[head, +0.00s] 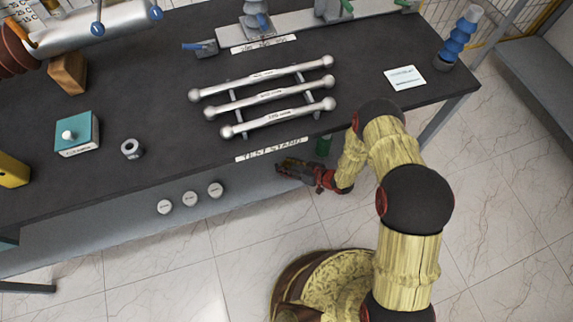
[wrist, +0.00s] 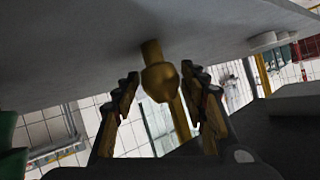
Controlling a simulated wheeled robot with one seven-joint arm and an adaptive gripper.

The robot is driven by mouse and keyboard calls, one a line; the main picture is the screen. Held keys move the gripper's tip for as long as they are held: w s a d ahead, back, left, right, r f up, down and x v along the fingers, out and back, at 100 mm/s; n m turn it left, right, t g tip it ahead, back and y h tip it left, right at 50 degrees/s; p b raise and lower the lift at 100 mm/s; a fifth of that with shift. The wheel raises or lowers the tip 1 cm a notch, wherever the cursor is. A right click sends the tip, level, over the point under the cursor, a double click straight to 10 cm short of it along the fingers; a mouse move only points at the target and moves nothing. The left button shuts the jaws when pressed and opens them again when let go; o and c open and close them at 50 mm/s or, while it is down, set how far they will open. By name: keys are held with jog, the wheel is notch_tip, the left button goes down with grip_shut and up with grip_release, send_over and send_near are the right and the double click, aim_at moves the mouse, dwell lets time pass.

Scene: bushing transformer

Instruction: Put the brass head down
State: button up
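A brass-coloured rounded head (wrist: 160,82) with a short stem shows in the middle of the wrist view, close below a large grey surface. My gripper (wrist: 161,85) has one finger on each side of it. The fingers stand apart, with a narrow gap on both sides of the head. In the head view my gripper (head: 284,167) is at the front edge of the dark table, by the "TEST STAND" label (head: 271,149). I cannot make out the brass head there.
Three silver bars (head: 268,97) lie on a rack on the dark table (head: 130,105). A metal nut (head: 132,148) and a teal box (head: 78,134) are to the left. White discs (head: 190,198) are on the grey front strip.

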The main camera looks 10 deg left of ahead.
jog(key=shift+o, duration=0.2)
jog(key=shift+d+r, duration=0.1)
jog(key=shift+r, duration=0.05)
jog(key=p+v, duration=0.4)
jog(key=v, duration=0.7)
jog(key=shift+d+r, duration=0.15)
jog(key=shift+d, duration=0.2)
jog(key=shift+s, duration=0.15)
